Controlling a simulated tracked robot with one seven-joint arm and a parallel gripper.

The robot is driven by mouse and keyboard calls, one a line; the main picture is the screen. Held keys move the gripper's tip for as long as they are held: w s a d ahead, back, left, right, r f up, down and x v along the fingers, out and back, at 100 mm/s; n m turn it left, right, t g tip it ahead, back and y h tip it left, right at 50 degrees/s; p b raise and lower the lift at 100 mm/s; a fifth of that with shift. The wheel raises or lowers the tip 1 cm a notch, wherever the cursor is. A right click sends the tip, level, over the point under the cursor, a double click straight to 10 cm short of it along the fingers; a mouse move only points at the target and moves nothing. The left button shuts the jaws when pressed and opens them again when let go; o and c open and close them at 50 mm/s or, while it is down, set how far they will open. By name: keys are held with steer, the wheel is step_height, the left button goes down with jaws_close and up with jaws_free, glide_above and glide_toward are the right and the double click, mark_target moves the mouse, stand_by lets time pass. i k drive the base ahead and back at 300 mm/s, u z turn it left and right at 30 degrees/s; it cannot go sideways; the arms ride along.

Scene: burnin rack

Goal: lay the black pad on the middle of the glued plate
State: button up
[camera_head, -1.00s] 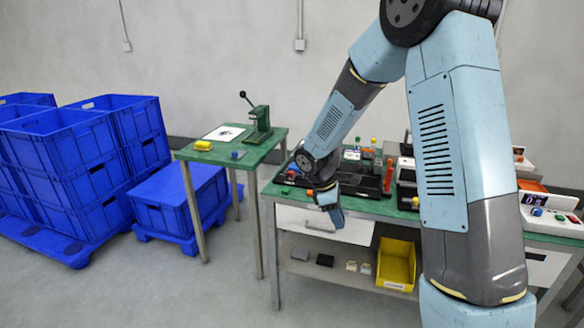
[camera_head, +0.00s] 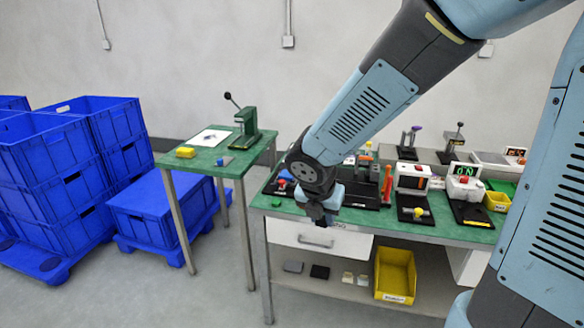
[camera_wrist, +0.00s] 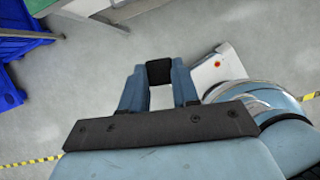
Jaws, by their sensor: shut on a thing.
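My gripper (camera_head: 318,214) hangs in front of the long green bench, near its front left edge. In the wrist view my gripper (camera_wrist: 159,76) is shut on the black pad (camera_wrist: 159,72), a small dark block between the fingertips, with grey floor beyond. In the head view the pad cannot be told apart from my dark wrist. I cannot make out glue on any plate. A small grey-blue piece (camera_head: 224,161) lies nearer that table's front edge.
Blue crates (camera_head: 60,165) are stacked at left. The bench carries several devices. A yellow bin (camera_head: 396,274) and dark flat pieces (camera_head: 319,271) lie on the shelf below.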

mark_target(287, 173)
steer(key=i, duration=1.15)
steer(key=u, duration=0.1)
